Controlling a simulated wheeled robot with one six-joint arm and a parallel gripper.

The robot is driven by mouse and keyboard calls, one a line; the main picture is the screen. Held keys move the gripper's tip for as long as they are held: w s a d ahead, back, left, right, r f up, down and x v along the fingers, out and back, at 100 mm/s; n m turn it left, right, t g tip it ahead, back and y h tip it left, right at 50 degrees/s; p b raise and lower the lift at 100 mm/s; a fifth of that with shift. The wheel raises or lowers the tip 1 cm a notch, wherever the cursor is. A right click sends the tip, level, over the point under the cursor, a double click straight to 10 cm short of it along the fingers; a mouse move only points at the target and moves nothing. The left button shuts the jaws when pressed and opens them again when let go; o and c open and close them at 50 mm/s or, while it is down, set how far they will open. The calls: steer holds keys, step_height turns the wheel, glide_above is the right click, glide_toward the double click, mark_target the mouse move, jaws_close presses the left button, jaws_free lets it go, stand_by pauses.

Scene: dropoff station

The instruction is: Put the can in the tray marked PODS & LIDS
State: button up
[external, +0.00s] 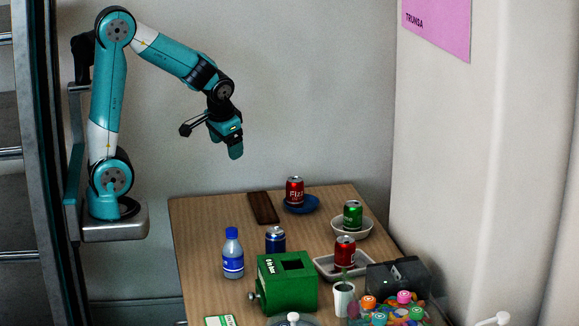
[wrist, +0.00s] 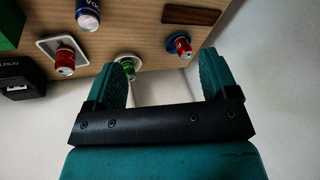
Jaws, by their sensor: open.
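Several cans are in view. A blue can (external: 275,240) stands on the table, also in the wrist view (wrist: 88,14). One red can (external: 294,190) stands on a blue dish (external: 314,205). A green can (external: 352,213) stands in a white bowl (external: 368,230). Another red can (external: 345,252) stands in a white rectangular tray (external: 322,271); that tray shows in the wrist view (wrist: 43,46). I can read no PODS & LIDS marking. My gripper (external: 235,152) is open and empty, high above the table's back-left edge; its fingers (wrist: 165,70) show in the wrist view.
A green box (external: 287,287), a water bottle (external: 232,254) and a white cup (external: 343,300) stand at the front. A dark box (external: 398,277) is at the right, near colourful lidded items (external: 390,310). A brown board (external: 263,208) lies at the back.

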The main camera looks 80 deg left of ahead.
steer(key=s+a+r+n+g, duration=0.1)
steer(key=s+a+n, duration=0.1)
steer(key=s, duration=1.1)
steer(key=shift+s+a+r+n+g+y, duration=0.2)
steer(key=shift+n+g+y, duration=0.1)
steer(key=shift+g, duration=0.1)
